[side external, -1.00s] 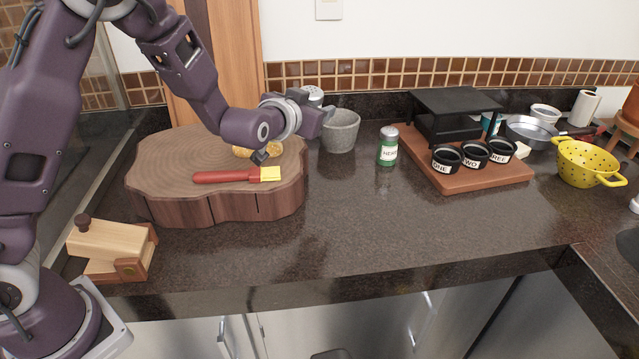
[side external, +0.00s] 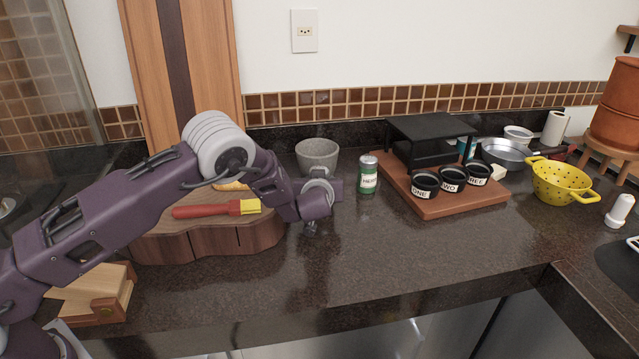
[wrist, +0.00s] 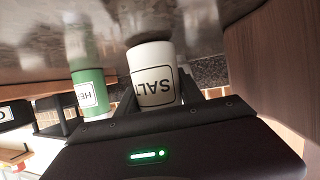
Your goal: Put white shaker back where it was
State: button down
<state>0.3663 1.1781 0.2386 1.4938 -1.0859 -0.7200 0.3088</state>
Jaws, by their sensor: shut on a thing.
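The white shaker (wrist: 152,65), labelled SALT, is between the fingers of my gripper (wrist: 157,95) in the wrist view. The gripper is shut on it. The wrist picture is upside down, with the counter at its top, so the shaker looks roughly upright. Its end is close to the counter; I cannot tell whether it touches. In the side view my gripper (side external: 334,188) is low over the counter, right of the cutting board, and the held shaker is hidden. The green-labelled herb shaker (side external: 367,175) stands to its right and also shows in the wrist view (wrist: 88,85).
A grey stone mortar (side external: 317,156) stands behind my gripper. The wooden cutting board (side external: 235,241) holds a red brush (side external: 205,211). A brown tray (side external: 450,206) with black cups is at right. A white bottle (side external: 620,210) is far right.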

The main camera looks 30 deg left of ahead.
jog(key=c, duration=0.7)
grip_release()
jog(key=shift+f, duration=0.15)
jog(key=shift+c, duration=0.2)
jog(key=shift+s+d+r, duration=0.15)
jog(key=shift+s+r, duration=0.05)
jog(key=shift+r, duration=0.05)
jog(key=v, duration=1.1)
jog(key=shift+s+d+r, duration=0.1)
jog(key=shift+s, duration=0.1)
